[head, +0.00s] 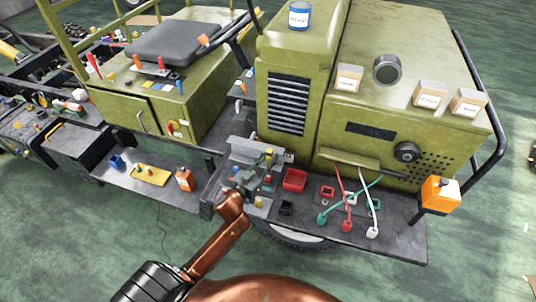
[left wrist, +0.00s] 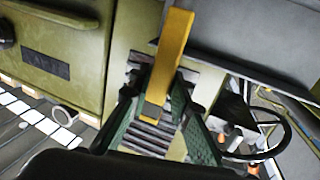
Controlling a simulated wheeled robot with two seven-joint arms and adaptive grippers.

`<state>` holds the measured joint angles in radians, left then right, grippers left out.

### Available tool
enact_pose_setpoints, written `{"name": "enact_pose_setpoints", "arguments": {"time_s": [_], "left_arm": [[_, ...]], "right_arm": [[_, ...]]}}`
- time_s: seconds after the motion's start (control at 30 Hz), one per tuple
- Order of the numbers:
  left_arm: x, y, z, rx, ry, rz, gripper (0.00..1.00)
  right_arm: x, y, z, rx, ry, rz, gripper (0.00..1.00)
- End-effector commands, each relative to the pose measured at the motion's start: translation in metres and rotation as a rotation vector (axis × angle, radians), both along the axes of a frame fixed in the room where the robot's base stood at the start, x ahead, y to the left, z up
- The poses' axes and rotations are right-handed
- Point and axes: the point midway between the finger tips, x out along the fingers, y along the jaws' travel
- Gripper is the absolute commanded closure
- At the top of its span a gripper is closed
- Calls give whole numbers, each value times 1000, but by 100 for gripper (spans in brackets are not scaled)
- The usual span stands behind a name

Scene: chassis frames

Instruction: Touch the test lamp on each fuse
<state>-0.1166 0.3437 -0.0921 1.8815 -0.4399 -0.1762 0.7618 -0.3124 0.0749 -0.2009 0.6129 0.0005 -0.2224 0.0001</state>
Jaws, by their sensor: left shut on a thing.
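My left gripper (head: 254,174) is over the grey deck, in front of the green cab's louvred panel. It also shows in the left wrist view (left wrist: 160,98), where its dark green fingers are shut on a long yellow bar-shaped thing (left wrist: 173,50), likely the test lamp. The bar sticks out past the fingers. Several small coloured pieces, possibly fuses, lie close around the gripper, among them a red one (head: 267,181) and a yellow one (head: 258,202). The gripper partly hides this area, and I cannot tell whether the lamp touches any piece. My right gripper is not in view.
A red tray (head: 294,180) is right of the gripper. Red, white and teal cables (head: 347,205) run over the deck there. An orange bottle (head: 185,179) and a yellow plate (head: 150,174) are to the left.

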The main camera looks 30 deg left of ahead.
Motion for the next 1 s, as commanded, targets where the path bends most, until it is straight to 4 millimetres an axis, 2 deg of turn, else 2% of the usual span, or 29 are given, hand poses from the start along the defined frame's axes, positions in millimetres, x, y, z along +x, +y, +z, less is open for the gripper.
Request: {"name": "enact_pose_setpoints", "arguments": {"time_s": [0.1, 0.23, 0.37, 0.67, 1.0], "left_arm": [[10, 11, 6, -1, -5, 7, 100], [12, 13, 7, -3, -6, 9, 100], [11, 13, 7, -2, -6, 8, 100], [11, 12, 11, -2, -7, 11, 100], [11, 13, -22, -3, -4, 11, 100]], "right_arm": [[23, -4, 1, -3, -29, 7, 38], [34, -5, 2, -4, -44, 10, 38], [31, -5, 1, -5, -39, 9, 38], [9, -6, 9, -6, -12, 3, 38], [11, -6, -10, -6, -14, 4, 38]]}}
